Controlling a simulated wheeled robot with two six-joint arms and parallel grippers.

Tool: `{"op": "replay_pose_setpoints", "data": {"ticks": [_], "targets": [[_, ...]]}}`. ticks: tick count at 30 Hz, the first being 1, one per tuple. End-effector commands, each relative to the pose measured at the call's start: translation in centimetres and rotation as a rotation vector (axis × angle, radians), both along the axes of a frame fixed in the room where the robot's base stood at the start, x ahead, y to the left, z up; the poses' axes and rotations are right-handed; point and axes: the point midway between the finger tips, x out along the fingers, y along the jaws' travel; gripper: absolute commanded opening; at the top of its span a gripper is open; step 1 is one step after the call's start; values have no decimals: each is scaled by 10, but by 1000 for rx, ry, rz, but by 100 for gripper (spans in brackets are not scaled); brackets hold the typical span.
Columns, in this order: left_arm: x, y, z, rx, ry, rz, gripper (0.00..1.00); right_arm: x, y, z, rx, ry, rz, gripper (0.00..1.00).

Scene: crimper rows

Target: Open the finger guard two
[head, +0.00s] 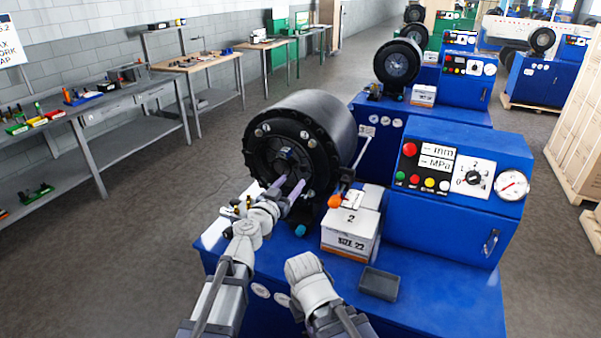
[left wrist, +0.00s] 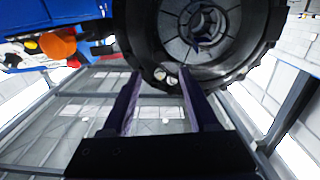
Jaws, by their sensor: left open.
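Crimper two's large black round head (head: 320,115) stands on the blue bench in the head view. Its dark front ring (head: 262,165) carries several pale bolts, and I cannot make out a separate finger guard. The ring (left wrist: 145,35) also fills the top of the left wrist view, with the die centre (left wrist: 205,22) visible. My left gripper (head: 289,187) is open in front of the ring's lower middle. In the left wrist view its two purple fingers (left wrist: 160,98) are spread, with two pale bolts beyond their tips. I cannot tell whether they touch the ring.
A white box (head: 345,243) marked 2 and SIZE 22 stands right of the head, near an orange knob (head: 334,201). A black tray (head: 379,284) lies on the blue bench (head: 440,305). The control panel (head: 460,172) rises behind. Floor left of the bench is clear.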

Motion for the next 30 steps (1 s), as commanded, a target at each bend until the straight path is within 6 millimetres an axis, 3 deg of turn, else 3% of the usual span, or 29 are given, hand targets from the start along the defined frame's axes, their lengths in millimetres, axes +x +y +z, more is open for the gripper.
{"op": "replay_pose_setpoints", "data": {"ticks": [14,24,30], "targets": [[60,-31,0,0,0,-2,60,0,0,0,0,0,0,0],[63,-34,0,0,0,-1,60,0,0,0,0,0,0,0],[63,-34,0,0,0,-2,38,0,0,0,0,0,0,0]]}}
